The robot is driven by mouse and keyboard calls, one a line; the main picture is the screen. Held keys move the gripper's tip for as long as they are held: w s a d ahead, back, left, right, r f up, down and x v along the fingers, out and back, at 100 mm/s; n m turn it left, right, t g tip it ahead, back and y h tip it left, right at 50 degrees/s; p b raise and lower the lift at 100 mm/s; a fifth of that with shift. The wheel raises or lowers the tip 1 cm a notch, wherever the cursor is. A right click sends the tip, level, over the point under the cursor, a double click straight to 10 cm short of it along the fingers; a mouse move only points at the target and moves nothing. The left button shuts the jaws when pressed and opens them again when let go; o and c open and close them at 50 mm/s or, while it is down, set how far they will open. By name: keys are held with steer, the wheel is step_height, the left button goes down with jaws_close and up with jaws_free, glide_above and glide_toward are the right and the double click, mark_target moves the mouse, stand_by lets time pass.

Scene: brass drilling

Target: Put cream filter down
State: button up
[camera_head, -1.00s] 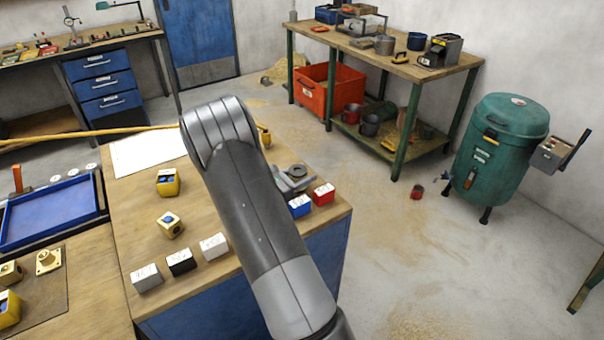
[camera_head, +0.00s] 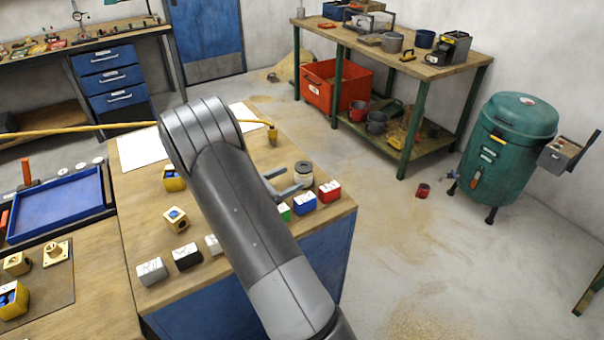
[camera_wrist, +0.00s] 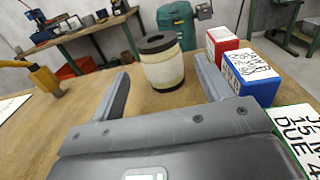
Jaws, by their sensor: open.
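The cream filter (camera_wrist: 162,68), a cream cylinder with a dark top ring, stands upright on the wooden bench top. In the head view the filter (camera_head: 303,173) is near the bench's right edge, behind the colored blocks. My gripper (camera_wrist: 160,85) is open, with its two fingers pointing toward the filter. The filter stands just beyond the fingertips and appears free of them. In the head view my gripper (camera_head: 282,186) shows only partly beside my arm, low over the bench.
A blue block (camera_wrist: 248,75) and a red block (camera_wrist: 221,42) stand close right of my gripper. A green block (camera_head: 284,211) is beside them. A yellow rod's end (camera_head: 272,135) stands behind. White paper (camera_head: 140,148) lies at the left.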

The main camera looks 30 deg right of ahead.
step_height(320, 180, up, 7)
steer(key=s+r+m+g+y, duration=0.35)
steer(key=s+r+m, duration=0.2)
steer(key=s, duration=0.35)
steer(key=s+a+r+m+t+y, duration=0.3)
steer(key=s+a+m+y, duration=0.3)
steer(key=s+a, duration=0.3)
steer(key=s+a+r+m+t+y, duration=0.3)
steer(key=s+a+m+y, duration=0.3)
steer(key=s+a+y, duration=0.2)
steer(key=shift+s+a+r+m+t, duration=0.4)
steer(key=shift+s+a+t, duration=0.4)
steer(key=shift+a, duration=0.25)
steer(key=shift+o, duration=0.4)
steer(key=shift+s+a+r+t+y, duration=0.1)
steer(key=shift+a+t+y, duration=0.15)
steer(key=shift+a, duration=0.05)
